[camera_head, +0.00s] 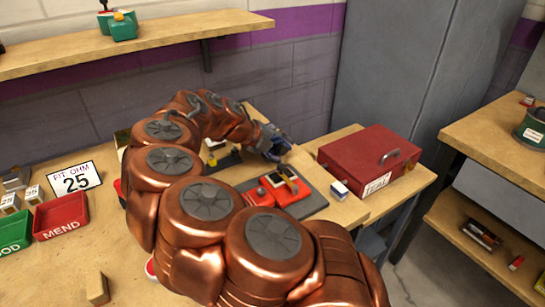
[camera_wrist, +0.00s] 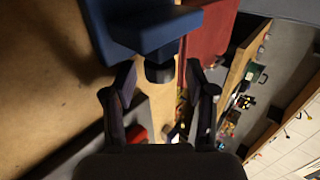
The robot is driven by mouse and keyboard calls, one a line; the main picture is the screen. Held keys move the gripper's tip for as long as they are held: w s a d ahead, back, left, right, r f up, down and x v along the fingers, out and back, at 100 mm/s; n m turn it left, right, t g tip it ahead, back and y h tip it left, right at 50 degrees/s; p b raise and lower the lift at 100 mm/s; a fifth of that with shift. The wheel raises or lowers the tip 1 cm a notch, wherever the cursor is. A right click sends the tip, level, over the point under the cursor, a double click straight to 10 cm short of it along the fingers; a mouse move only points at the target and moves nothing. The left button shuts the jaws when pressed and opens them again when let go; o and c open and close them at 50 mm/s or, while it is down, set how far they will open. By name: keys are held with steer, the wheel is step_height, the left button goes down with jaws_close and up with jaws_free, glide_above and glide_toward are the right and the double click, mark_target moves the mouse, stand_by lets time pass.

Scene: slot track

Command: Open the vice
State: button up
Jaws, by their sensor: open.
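The vice (camera_wrist: 145,32) is a blue block with a dark round end, seen at the top of the wrist view. In the head view only a blue part of the vice (camera_head: 282,149) shows beside my gripper (camera_head: 270,140); my arm hides the rest. In the wrist view, my gripper (camera_wrist: 160,80) is open. Its two dark fingers stand on either side of the vice's dark round end. I cannot tell whether they touch it.
A red toolbox (camera_head: 370,160) stands on the bench to the right, with a small white-and-blue box (camera_head: 340,190) beside it. A red device (camera_head: 285,190) sits on a dark plate in front of the vice. Green and red bins (camera_head: 62,216) are at left.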

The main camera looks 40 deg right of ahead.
steer(key=shift+d+r+y+p, duration=0.1)
steer(key=shift+r+y+p, duration=0.6)
steer(key=shift+p, duration=2.95)
steer(key=y+p, duration=0.2)
steer(key=p, duration=0.3)
steer(key=shift+d+f, duration=0.15)
steer(key=shift+f, duration=0.05)
